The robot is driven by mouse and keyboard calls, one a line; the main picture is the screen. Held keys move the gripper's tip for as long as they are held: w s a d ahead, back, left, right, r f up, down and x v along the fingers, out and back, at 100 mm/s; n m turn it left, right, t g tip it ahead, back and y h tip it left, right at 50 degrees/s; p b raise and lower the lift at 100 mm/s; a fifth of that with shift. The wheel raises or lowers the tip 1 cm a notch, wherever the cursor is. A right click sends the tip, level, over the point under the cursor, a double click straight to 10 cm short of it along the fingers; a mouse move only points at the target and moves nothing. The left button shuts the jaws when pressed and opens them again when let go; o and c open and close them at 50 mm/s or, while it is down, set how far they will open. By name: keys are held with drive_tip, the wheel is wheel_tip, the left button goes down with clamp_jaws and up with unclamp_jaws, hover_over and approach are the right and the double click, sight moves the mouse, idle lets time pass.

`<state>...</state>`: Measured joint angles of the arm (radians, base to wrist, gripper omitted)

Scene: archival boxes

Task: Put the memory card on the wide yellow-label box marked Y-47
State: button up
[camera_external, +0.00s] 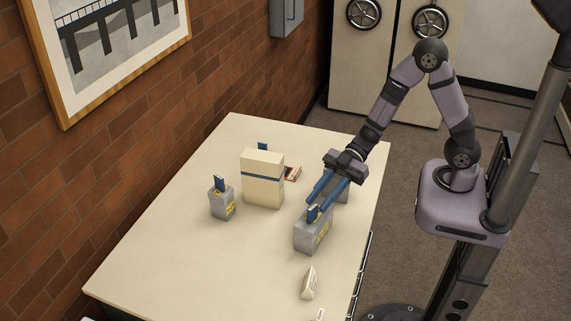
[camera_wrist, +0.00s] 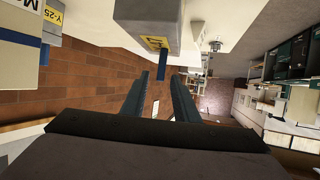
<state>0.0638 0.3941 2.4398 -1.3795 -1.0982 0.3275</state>
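In the wrist view, a blue card (camera_wrist: 161,66) juts from a grey box (camera_wrist: 145,18) with a yellow label, just beyond the gap between my open fingers (camera_wrist: 160,76). I see nothing held between them.
A small grey box (camera_external: 222,207) with a blue card stands left. A tall cream box (camera_external: 262,185) is in the middle, with another blue card behind it. A grey box (camera_external: 341,192) is partly hidden under my gripper. A pale wedge (camera_external: 308,283) lies near the front edge.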

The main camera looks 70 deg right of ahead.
drive_tip(key=shift+v, duration=2.15)
